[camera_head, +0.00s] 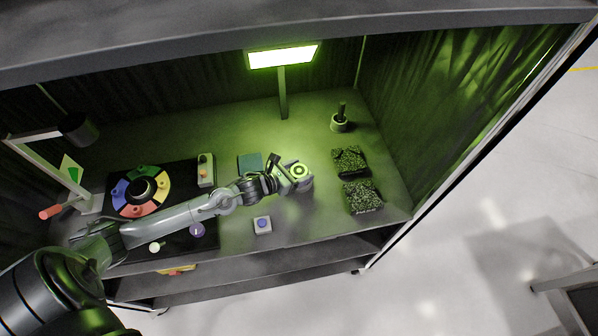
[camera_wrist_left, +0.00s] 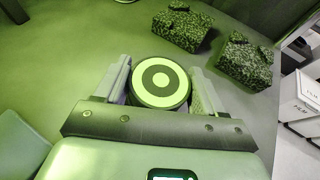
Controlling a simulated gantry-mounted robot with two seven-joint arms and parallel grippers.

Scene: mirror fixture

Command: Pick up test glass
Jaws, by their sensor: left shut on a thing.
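The test glass appears as a round piece (camera_wrist_left: 160,79) with pale and dark concentric rings on its top. It also shows in the head view (camera_head: 299,170), right of the table's middle. My left gripper (camera_wrist_left: 161,86) is shut on it, with one finger on each side. In the head view the left gripper (camera_head: 294,175) reaches in from the left over the table. The underside of the piece is hidden, so I cannot tell whether it touches the table. My right gripper is not in view.
Two dark speckled blocks (camera_head: 349,160) (camera_head: 362,196) lie to the right. A lit lamp panel (camera_head: 283,57) stands behind. A colored ring (camera_head: 141,190) on a black mat is at left. The table (camera_head: 320,232) is bare at front right.

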